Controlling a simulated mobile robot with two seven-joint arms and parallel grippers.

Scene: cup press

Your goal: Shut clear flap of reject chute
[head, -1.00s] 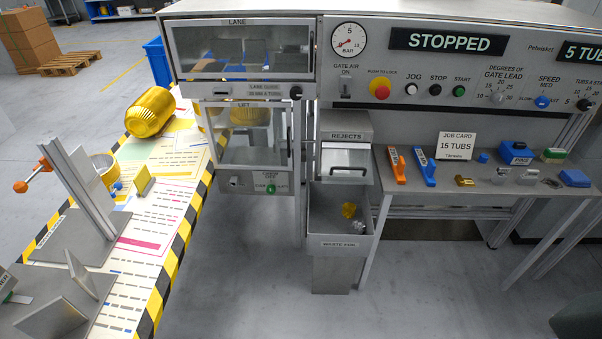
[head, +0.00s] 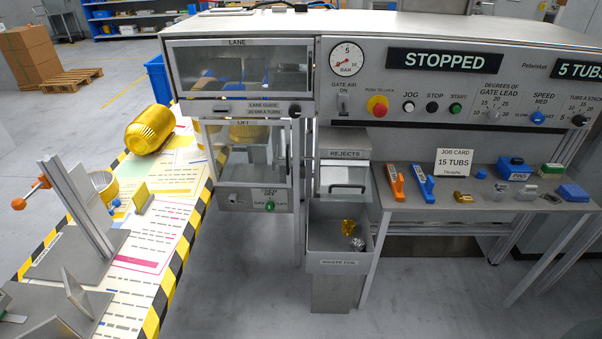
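The reject chute (head: 343,141) is a grey metal box labelled REJECTS, at the middle of the head view under the gate air switch. Its clear flap (head: 343,177) sits below the label, with a dark handle bar near its lower edge. The flap seems to lean outward at the bottom, but I cannot tell how wide any gap is. Nothing touches the flap. Neither of my grippers is in view.
Below the chute stands an open waste bin (head: 340,264) holding a gold and a silver crumpled piece. To the right, a grey table (head: 430,205) carries orange and blue tools and small parts. A striped-edge table (head: 165,265) stands left. The floor in front is clear.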

